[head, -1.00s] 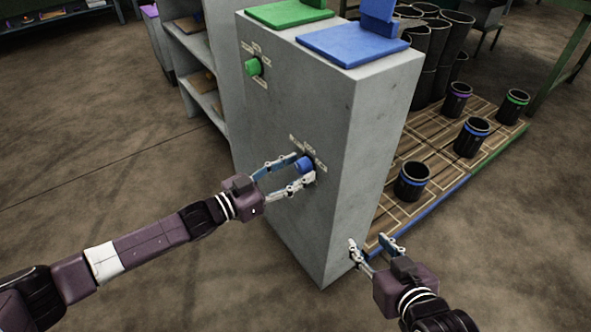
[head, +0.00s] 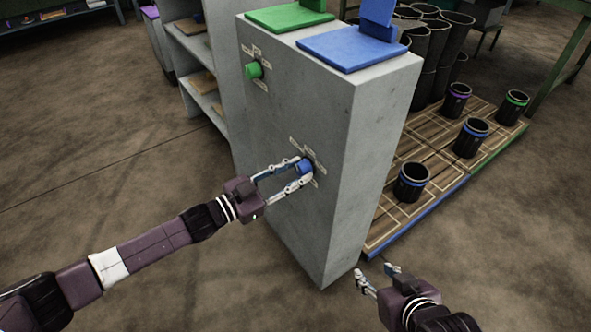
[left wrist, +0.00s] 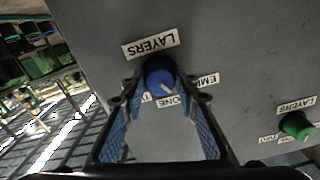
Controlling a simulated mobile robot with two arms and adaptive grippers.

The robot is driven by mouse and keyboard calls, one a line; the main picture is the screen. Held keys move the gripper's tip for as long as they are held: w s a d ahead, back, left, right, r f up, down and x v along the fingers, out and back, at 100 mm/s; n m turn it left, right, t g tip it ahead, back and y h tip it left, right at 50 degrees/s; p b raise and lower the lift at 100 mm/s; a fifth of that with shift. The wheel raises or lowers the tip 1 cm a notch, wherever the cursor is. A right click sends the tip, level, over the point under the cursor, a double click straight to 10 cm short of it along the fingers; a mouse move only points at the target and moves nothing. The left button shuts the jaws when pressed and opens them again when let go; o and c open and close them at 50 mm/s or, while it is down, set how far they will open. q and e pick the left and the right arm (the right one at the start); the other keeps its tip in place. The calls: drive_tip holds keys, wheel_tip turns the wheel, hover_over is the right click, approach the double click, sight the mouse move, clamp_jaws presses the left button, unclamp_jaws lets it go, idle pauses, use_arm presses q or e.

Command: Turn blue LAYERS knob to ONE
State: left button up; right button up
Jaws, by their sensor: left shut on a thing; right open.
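In the left wrist view the blue knob (left wrist: 157,71) sits between the fingertips. Its white pointer mark slants down and right, roughly between the ONE label (left wrist: 158,104) and a partly covered label reading "EMP" (left wrist: 207,80). The LAYERS label (left wrist: 150,44) is above the knob. Another label left of ONE is mostly hidden by a finger. My right gripper (head: 376,270) is open and empty in front of the cabinet's lower corner.
The grey cabinet (head: 345,130) also has a green knob (head: 254,70) higher up, with green (head: 290,14) and blue (head: 350,48) pads on top. A pallet (head: 425,212) with several black sleeves stands to the right. The floor at left is clear.

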use_arm(q)
drive_tip(key=m+p, duration=0.1)
drive_tip(key=m, duration=0.3)
drive_tip(key=shift+m, duration=1.1)
use_arm(e)
drive_tip(key=s+d+f+g+h, duration=0.1)
drive_tip(key=s+d+f+g, duration=0.1)
drive_tip(key=s, duration=0.5)
drive_tip(key=shift+s+d+f+g, duration=0.2)
drive_tip(key=shift+s+f+g, duration=0.05)
drive_tip(key=shift+f+g, duration=0.55)
use_arm(q)
drive_tip(key=o, duration=1.1)
drive_tip(key=shift+o, duration=0.2)
drive_tip(key=v, duration=1.2)
drive_tip(key=shift+d, duration=0.1)
